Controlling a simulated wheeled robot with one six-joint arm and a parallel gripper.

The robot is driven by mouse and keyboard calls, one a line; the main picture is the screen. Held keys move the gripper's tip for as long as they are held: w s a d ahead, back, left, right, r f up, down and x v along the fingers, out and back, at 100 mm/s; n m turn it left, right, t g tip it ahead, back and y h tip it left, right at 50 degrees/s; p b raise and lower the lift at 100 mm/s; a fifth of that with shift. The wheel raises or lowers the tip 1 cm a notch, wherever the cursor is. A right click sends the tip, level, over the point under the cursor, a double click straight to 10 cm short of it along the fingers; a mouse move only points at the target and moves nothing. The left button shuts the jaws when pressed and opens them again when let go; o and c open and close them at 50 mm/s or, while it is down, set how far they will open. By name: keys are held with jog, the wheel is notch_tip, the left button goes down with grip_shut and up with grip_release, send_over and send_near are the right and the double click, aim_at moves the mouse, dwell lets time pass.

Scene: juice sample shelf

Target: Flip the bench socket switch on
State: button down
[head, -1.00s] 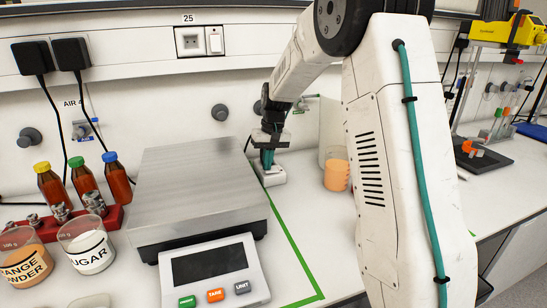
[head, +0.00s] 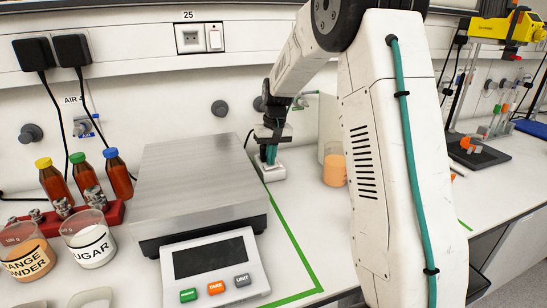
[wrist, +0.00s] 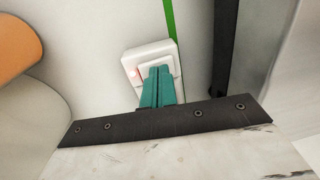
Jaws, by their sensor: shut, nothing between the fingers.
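The bench socket switch (wrist: 135,60) is a small white box with a rocker plate, lying on the bench. A small red light glows near its left edge in the wrist view. My gripper (wrist: 160,72) has teal fingers, shut together, with their tips over the rocker plate. They seem to touch it, but the contact itself is hidden behind the fingers. In the head view the white box (head: 277,174) sits right of the scale, with my gripper (head: 271,162) pointing down onto it.
A steel-topped scale (head: 195,190) stands left of the switch, inside a green tape line (head: 300,262). A beaker of orange liquid (head: 335,170) stands close on the right. Bottles (head: 85,175) and labelled beakers are at the far left.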

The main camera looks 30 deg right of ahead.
aim_at(266, 167)
jog(key=shift+r, duration=0.1)
notch_tip(266, 167, up, 14)
jog(key=a, duration=0.1)
jog(key=shift+w+a, duration=0.2)
jog(key=shift+a, duration=0.15)
dwell(0.6)
